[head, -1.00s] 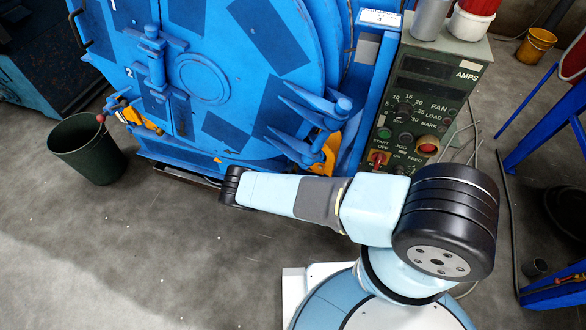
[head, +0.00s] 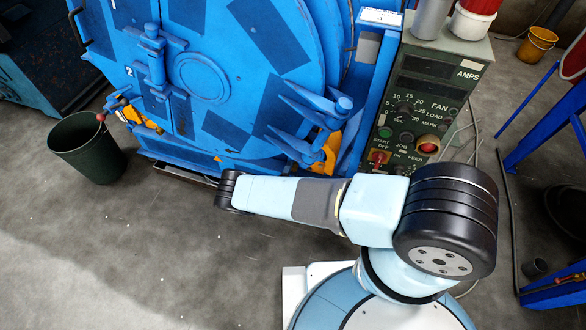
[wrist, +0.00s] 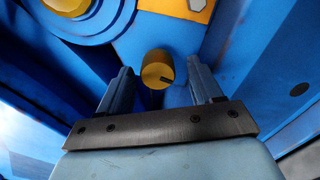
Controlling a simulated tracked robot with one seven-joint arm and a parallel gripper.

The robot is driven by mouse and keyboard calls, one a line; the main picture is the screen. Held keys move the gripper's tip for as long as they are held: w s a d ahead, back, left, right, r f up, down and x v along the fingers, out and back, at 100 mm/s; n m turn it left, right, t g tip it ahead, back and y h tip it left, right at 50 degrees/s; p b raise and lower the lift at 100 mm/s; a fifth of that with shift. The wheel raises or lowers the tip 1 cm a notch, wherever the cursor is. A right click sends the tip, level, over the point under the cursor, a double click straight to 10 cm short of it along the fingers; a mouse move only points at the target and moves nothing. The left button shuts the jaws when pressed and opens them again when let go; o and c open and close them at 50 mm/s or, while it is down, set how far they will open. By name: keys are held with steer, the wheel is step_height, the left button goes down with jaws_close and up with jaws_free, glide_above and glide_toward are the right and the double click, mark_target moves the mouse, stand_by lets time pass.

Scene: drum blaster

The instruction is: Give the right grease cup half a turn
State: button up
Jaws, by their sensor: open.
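A yellow round cup (wrist: 153,70) with a dark mark on its face shows in the wrist view, in front of the blue machine. It lies in the gap between the two fingers of my gripper (wrist: 160,75), which is open. I cannot tell how deep it sits between them; neither finger visibly touches it. A second, larger yellow round part (wrist: 68,4) is at the upper left, cut by the frame. The cup between the fingers is the right one of these two. In the head view my arm hides the gripper, and I cannot pick out the cups.
The blue drum machine (head: 205,85) fills the upper left of the head view, with blue levers (head: 300,125) low on its door. A control panel (head: 420,110) stands right of it. A green bin (head: 88,145) stands at the left. Floor left of my arm is clear.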

steer(key=v, duration=1.1)
steer(key=shift+s, duration=0.15)
